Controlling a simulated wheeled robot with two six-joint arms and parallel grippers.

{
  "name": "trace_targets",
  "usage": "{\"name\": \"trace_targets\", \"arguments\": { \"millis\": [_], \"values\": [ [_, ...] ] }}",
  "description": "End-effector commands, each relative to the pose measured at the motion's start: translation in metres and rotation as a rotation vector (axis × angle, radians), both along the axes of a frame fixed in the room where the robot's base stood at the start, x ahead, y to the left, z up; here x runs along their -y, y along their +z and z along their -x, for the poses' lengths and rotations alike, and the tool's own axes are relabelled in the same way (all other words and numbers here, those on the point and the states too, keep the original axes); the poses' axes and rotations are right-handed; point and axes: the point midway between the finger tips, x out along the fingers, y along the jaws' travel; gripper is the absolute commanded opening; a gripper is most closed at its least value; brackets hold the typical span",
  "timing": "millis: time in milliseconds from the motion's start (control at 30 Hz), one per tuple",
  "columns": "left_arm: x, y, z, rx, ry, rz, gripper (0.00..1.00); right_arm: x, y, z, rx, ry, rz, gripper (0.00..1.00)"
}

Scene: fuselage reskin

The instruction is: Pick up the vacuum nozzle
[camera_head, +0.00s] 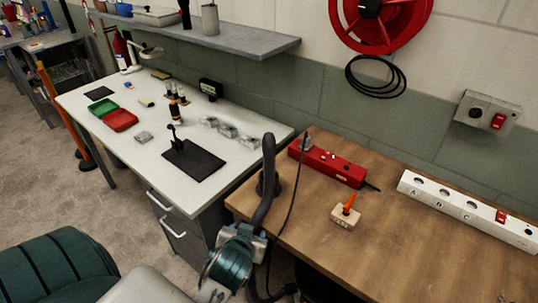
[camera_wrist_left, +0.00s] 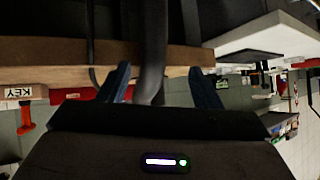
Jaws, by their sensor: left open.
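The vacuum nozzle (camera_head: 266,185) is a dark, curved tube standing upright at the left end of the wooden bench, by a dark round holder. My left gripper (camera_head: 250,238) is low in front of the bench edge, just below the nozzle; its fingers are hard to make out there. In the left wrist view, the two blue fingers of the gripper (camera_wrist_left: 160,88) are apart, with the dark nozzle tube (camera_wrist_left: 151,45) passing between them. I cannot tell whether either finger touches it. My right gripper is not in view.
The wooden bench (camera_head: 400,255) holds a red box (camera_head: 328,164), a small wooden block with an orange key (camera_head: 345,214) and a white socket strip (camera_head: 465,210). A thin black cable (camera_head: 292,190) hangs close to the nozzle. A white table (camera_head: 215,115) stands at the left.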

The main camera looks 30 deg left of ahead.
Motion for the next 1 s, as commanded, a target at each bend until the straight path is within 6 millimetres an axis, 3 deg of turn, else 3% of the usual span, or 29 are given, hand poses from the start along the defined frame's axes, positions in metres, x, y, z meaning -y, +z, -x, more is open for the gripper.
{"name": "trace_targets", "arguments": {
  "millis": [33, 167, 400, 600, 733, 1000],
  "values": [
    [-0.001, 0.016, 0.003, 0.019, 0.011, 0.001, 0.58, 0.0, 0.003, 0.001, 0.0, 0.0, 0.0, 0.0],
    [-0.006, 0.038, -0.023, 0.154, 0.062, -0.028, 0.58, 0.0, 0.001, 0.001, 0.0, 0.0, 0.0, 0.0],
    [-0.008, 0.097, -0.066, 0.434, 0.127, -0.091, 0.58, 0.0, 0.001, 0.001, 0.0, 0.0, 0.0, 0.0],
    [-0.004, 0.142, -0.089, 0.622, 0.142, -0.139, 0.58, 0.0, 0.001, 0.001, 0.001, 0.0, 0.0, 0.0],
    [-0.005, 0.154, -0.099, 0.665, 0.138, -0.153, 0.58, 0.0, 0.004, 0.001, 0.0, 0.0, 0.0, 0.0],
    [-0.025, 0.155, -0.131, 0.663, 0.138, -0.154, 0.58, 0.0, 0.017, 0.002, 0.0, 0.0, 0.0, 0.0]
  ]
}}
